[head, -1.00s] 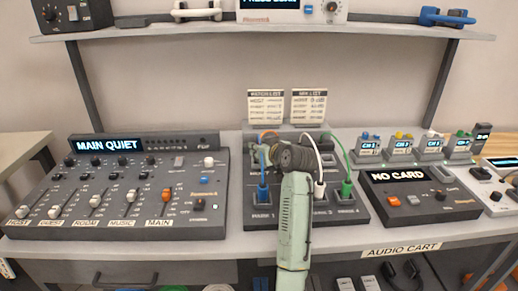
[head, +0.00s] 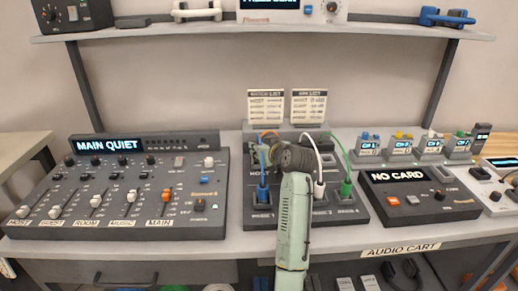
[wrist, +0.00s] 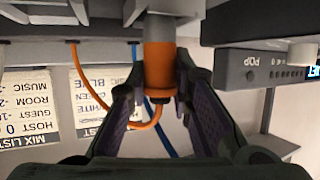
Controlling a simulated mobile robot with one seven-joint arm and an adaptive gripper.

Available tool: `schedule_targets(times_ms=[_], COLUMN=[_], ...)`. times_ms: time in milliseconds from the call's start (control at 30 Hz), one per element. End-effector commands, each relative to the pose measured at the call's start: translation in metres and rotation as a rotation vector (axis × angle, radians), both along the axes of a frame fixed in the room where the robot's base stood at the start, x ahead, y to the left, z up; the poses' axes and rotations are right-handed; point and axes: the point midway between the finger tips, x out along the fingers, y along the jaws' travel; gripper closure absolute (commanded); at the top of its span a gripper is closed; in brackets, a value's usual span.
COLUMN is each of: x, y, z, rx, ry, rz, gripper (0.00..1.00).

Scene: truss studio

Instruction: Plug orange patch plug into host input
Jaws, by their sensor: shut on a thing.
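The orange patch plug (wrist: 159,62) sits between the two fingers of my gripper (wrist: 160,85) in the wrist view, with a pale collar at its upper end and its orange cable looping below. Whether its tip is in a socket cannot be told. In the head view, my gripper (head: 268,154) is over the left part of the patch bay (head: 349,212) and hides the plug and the host input. A blue plug (head: 262,192) stands upright in the front left socket. A white plug (head: 319,189) and a green plug (head: 345,188) stand to the right.
The mixer (head: 120,185) reads MAIN QUIET, left of the bay. The NO CARD box (head: 412,203) is to the right. Two list cards (head: 287,106) stand behind the bay. White and green cables arch close to my arm.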

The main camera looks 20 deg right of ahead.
Motion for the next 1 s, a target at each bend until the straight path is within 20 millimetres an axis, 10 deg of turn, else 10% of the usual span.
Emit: schedule_targets(times_ms=[833, 867, 1000], x=[0.000, 0.000, 0.000], y=[0.000, 0.000, 0.000], z=[-0.014, -0.013, -0.013], rx=[0.000, 0.000, 0.000], ry=[0.000, -0.001, 0.000], rz=[0.000, 0.000, 0.000], gripper=[1.00, 0.78, 0.72])
